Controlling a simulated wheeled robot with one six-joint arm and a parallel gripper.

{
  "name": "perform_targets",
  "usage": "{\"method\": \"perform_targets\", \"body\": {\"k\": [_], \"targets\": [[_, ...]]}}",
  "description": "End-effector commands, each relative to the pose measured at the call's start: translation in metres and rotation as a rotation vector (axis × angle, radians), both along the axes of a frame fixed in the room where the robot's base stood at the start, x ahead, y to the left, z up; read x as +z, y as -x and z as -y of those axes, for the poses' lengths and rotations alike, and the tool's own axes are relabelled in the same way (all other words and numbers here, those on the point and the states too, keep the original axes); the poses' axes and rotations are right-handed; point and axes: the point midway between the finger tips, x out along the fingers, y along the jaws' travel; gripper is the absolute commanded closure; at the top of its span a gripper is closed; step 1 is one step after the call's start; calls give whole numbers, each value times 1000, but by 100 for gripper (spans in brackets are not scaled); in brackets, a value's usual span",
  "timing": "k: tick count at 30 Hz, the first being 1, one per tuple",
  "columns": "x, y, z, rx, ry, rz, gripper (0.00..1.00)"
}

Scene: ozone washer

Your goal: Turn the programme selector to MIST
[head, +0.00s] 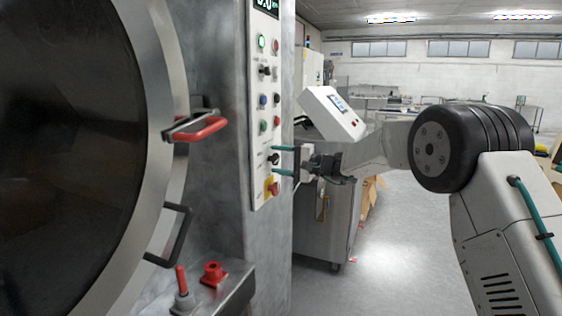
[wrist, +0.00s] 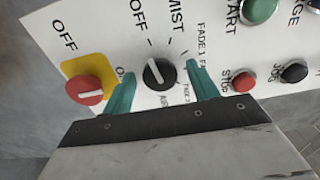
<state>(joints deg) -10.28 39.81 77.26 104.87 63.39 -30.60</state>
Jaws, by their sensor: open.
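The programme selector (wrist: 160,75) is a round black knob with a white mark on the white control panel (wrist: 95,25). Labels OFF and MIST are printed above it in the wrist view. Its white mark seems to point up and left, toward the OFF side rather than MIST. My gripper (head: 277,160) faces the panel in the head view. Its teal fingers are open, one on either side of the selector, with gaps visible in the wrist view. Whether the fingertips touch the panel cannot be told. In the head view the selector (head: 274,159) is small between the fingers.
A red switch on a yellow plate (wrist: 84,90) is left of the fingers in the wrist view. Red stop (wrist: 243,80) and black jog (wrist: 294,72) buttons lie to the right. The washer's round door (head: 150,60) has a red handle (head: 203,131) left of the panel.

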Motion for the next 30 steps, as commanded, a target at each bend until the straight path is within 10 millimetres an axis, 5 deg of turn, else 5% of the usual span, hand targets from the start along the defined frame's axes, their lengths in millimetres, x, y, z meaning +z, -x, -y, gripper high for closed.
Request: {"method": "perform_targets", "body": {"k": [3, 8, 20, 30], "targets": [[0, 0, 0, 0, 0, 0, 41], [0, 0, 1, 0, 0, 0, 85], [0, 0, 1, -1, -18, -53, 85], [-1, 0, 2, -1, -99, -275, 85]]}}
